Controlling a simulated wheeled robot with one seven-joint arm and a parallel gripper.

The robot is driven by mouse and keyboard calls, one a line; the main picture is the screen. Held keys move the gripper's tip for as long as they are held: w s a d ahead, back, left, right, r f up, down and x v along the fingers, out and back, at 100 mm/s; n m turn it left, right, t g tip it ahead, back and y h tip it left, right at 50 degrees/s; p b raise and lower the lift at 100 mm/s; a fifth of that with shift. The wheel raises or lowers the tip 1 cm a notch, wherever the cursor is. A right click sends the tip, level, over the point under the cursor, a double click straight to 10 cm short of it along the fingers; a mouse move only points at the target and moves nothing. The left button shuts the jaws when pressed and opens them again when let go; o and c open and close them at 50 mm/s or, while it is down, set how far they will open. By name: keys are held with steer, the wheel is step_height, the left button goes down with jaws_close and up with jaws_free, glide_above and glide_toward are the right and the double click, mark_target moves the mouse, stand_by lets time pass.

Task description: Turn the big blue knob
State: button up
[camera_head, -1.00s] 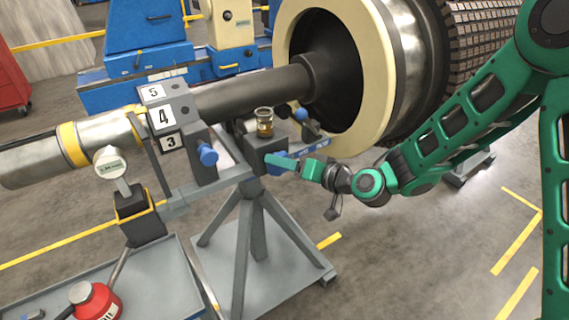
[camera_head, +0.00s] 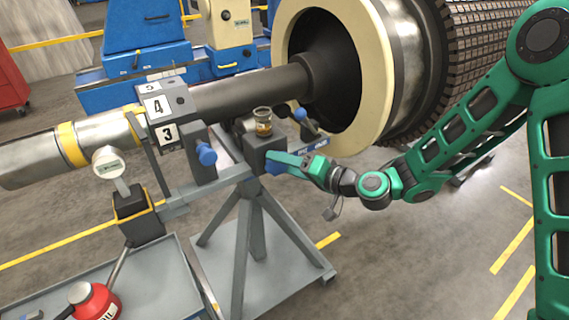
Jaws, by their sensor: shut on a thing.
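The big blue knob (camera_head: 275,177) sits on the front of the dark block at the top of the grey stand (camera_head: 245,215). My green gripper (camera_head: 278,162) reaches it from the right and is shut on it. The fingers cover most of the knob; blue shows just below them. The shaft (camera_head: 245,92) rests across above the stand, with a numbered dark collar (camera_head: 178,100) showing 4 and 3 toward me and 5 tilted on top.
A smaller blue knob (camera_head: 207,155) sits left of the gripper, and another (camera_head: 300,114) behind it. A dial gauge (camera_head: 108,162) stands at left. A red can (camera_head: 95,300) is on the cart below. The large rotor (camera_head: 390,75) is close above my arm. Floor at right is open.

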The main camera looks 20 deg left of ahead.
steer(key=o, duration=0.9)
steer(key=shift+w+d+f, duration=0.2)
steer(key=shift+w+d, duration=0.1)
steer(key=shift+o, duration=0.8)
steer(key=shift+s+a, duration=0.1)
steer(key=shift+r, duration=0.1)
steer(key=v, duration=1)
steer(key=shift+d, duration=0.35)
steer(key=shift+s+r, duration=0.1)
steer(key=shift+s, duration=0.05)
